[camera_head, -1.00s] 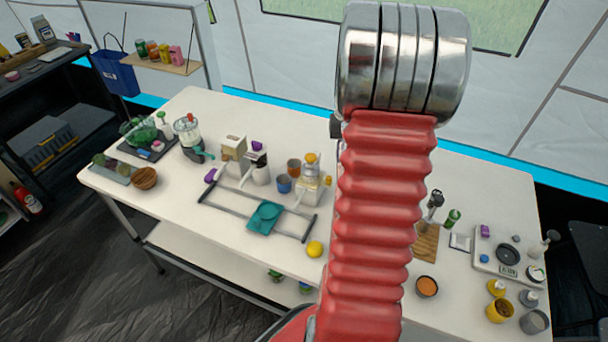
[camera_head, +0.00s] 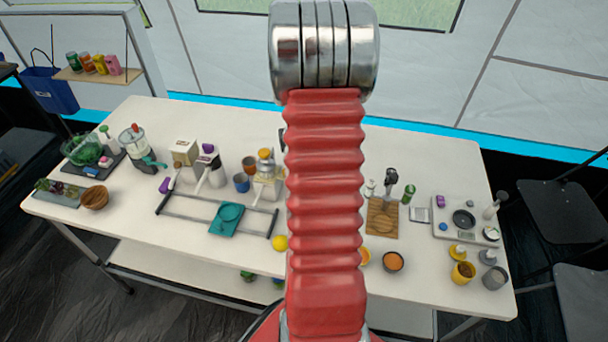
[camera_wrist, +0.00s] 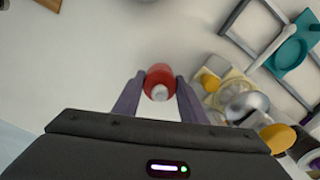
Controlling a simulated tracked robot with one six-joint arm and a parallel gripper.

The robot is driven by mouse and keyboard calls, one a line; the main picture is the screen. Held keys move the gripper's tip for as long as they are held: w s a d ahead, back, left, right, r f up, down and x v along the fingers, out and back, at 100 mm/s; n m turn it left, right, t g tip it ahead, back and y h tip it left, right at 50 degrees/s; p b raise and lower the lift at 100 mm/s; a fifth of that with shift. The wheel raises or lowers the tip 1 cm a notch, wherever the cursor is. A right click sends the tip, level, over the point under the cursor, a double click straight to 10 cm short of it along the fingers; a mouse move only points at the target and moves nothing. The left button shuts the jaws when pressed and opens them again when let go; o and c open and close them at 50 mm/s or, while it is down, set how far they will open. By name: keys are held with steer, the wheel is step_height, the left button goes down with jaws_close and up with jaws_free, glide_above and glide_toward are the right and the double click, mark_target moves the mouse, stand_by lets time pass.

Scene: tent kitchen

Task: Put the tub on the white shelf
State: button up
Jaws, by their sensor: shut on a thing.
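In the wrist view, my gripper (camera_wrist: 158,92) is shut on a small red round thing with a pale grey cap (camera_wrist: 159,73), held between the two fingertips. It may be the tub; I cannot tell for sure. In the head view my arm hides the gripper and the held thing. A white shelf (camera_head: 165,264) runs low under the white table (camera_head: 130,225), partly hidden by the tabletop. The wrist view looks down over the pale tabletop.
A teal board (camera_head: 226,219) in a grey frame, a juicer (camera_head: 267,175) and a yellow ball (camera_head: 280,243) stand left of my arm. A wooden board (camera_head: 382,218), an orange bowl (camera_head: 393,261) and a scale tray (camera_head: 450,230) stand right. A wooden hanging shelf (camera_head: 85,76) holds several cans.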

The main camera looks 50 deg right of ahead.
steer(key=shift+f, duration=1.5)
steer(key=o, duration=0.6)
step_height(320, 180, up, 12)
steer(key=shift+r, duration=0.1)
steer(key=shift+c, duration=0.7)
